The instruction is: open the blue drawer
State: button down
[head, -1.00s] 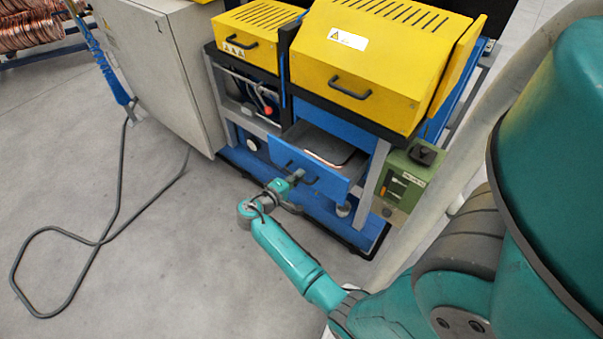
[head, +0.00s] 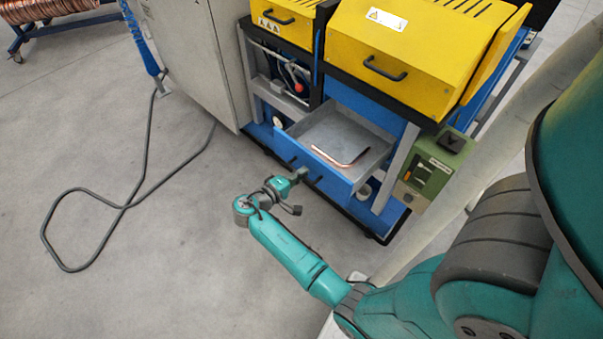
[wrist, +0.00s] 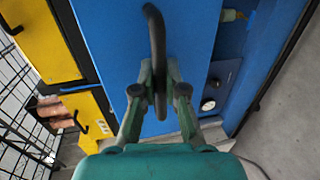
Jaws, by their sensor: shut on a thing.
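The blue drawer (head: 335,170) is pulled out from the machine under the larger yellow hood in the head view. Its grey inside shows, with a thin copper tube (head: 345,160) lying in it. My gripper (head: 302,174) is at the drawer's front. In the wrist view, the blue drawer front (wrist: 185,30) fills the middle, and my gripper (wrist: 160,85) is shut on its black handle (wrist: 156,35), one finger on each side.
Two yellow hoods (head: 410,50) with black handles sit above the drawer. A green box (head: 428,172) stands right of it. A grey cabinet (head: 190,50) stands left. A dark cable (head: 122,206) loops on the otherwise clear floor.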

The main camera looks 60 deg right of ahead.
jog(key=c, duration=1.2)
grip_release()
jog(key=v, duration=1.2)
jog(key=shift+s, duration=0.1)
